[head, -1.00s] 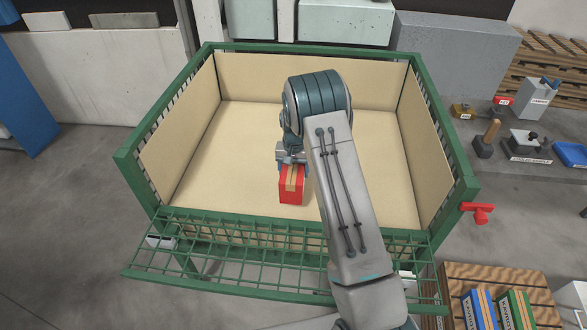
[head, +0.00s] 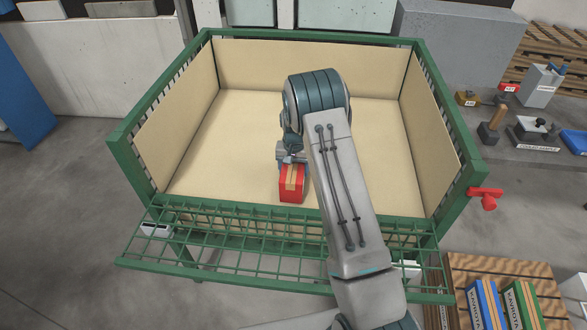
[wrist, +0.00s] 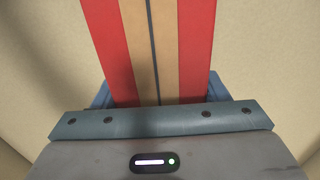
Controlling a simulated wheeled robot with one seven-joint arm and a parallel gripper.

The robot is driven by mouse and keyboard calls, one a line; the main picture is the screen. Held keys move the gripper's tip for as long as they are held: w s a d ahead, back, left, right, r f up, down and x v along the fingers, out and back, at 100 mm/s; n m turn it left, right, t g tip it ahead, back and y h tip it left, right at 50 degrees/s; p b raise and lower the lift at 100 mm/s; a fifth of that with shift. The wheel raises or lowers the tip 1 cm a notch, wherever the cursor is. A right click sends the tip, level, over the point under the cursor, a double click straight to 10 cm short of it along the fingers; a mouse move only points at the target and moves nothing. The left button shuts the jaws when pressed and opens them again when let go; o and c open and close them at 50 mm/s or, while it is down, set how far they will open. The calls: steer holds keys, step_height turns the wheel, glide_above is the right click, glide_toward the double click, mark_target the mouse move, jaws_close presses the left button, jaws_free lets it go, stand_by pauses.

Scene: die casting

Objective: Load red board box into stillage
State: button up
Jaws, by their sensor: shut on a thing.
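The red board box (head: 291,189), with a tan tape stripe, is held in my gripper (head: 291,164), inside the outline of the stillage near its front side. In the wrist view the red box (wrist: 110,45) fills the space between the blue fingers of my gripper (wrist: 155,95), which is shut on it. The stillage (head: 128,163) is a green frame with tan board walls and a tan floor (head: 230,150). Its front mesh gate (head: 220,262) is folded down. I cannot tell whether the box touches the floor.
A pallet (head: 500,270) at the lower right holds a blue box (head: 484,304) and a green box (head: 520,304). A red handle (head: 487,197) sticks out from the right side. A bench with tools stands further right. The stillage floor beside the box is clear.

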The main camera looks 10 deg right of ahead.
steer(key=shift+f+b, duration=0.5)
stand_by(0.3)
steer(key=o, duration=1.7)
steer(key=shift+c, duration=0.2)
steer(key=shift+f, duration=0.1)
step_height(320, 180, up, 14)
steer(key=shift+b, duration=0.65)
steer(key=s+r+n+t, duration=0.1)
steer(key=s+r+n, duration=0.1)
steer(key=s+r, duration=1.25)
steer(key=s+n+t, duration=0.1)
steer(key=s, duration=2)
steer(key=shift+s+f+t, duration=0.15)
steer(key=shift+f+t, duration=0.15)
steer(key=shift+t, duration=0.1)
